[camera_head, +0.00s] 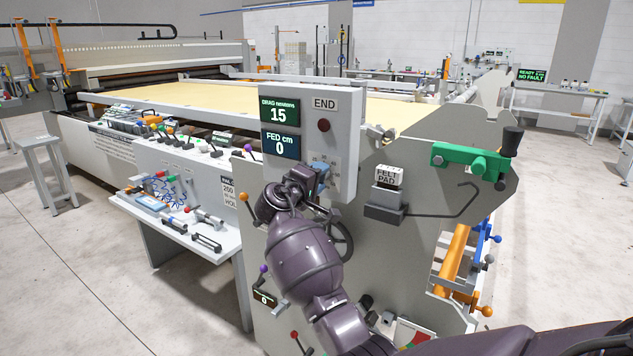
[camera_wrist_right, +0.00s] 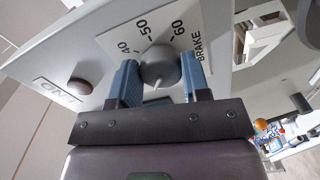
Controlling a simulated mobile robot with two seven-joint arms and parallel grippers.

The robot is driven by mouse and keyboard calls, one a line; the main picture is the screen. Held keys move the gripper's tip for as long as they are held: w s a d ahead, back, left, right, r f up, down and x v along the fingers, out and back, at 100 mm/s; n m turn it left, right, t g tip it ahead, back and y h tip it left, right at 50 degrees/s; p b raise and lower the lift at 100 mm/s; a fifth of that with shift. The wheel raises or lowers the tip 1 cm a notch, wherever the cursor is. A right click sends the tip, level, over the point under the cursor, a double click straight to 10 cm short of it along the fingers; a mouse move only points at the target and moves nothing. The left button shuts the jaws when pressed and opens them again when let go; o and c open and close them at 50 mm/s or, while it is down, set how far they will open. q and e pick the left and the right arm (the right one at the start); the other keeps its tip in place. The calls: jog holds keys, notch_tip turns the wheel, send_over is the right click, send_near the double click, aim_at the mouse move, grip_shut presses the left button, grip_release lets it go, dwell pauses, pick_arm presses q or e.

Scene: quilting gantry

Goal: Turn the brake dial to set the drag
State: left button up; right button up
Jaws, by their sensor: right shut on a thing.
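The brake dial (camera_wrist_right: 160,68) is a grey round knob with a pale pointer mark on a white scale plate (camera_wrist_right: 119,38) showing 40, 50, 60 and BRAKE. In the right wrist view, my right gripper (camera_wrist_right: 161,80) has its two blue fingers on either side of the knob, shut on it. In the head view, my right gripper (camera_head: 318,178) is at the lower part of the grey control box (camera_head: 344,140), and the hand hides the dial. The drag display (camera_head: 279,113) reads 15 newtons. My left gripper is not in view.
The FED display (camera_head: 281,146) reads 0 cm. A dark red END button (camera_head: 323,125) sits above the dial. A felt pad holder (camera_head: 386,200), a green clamp (camera_head: 470,160) and a black handwheel (camera_head: 340,238) stand close to my right arm. A tool shelf (camera_head: 180,215) is at left.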

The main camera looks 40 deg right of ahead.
jog(key=shift+f+m, duration=0.15)
jog(key=shift+m, duration=0.15)
dwell(0.4)
jog(key=o, duration=0.9)
jog(key=shift+o, duration=0.2)
jog(key=shift+a, duration=0.1)
jog(key=v, duration=1)
jog(key=shift+s+a, duration=0.2)
jog(key=shift+a, duration=0.05)
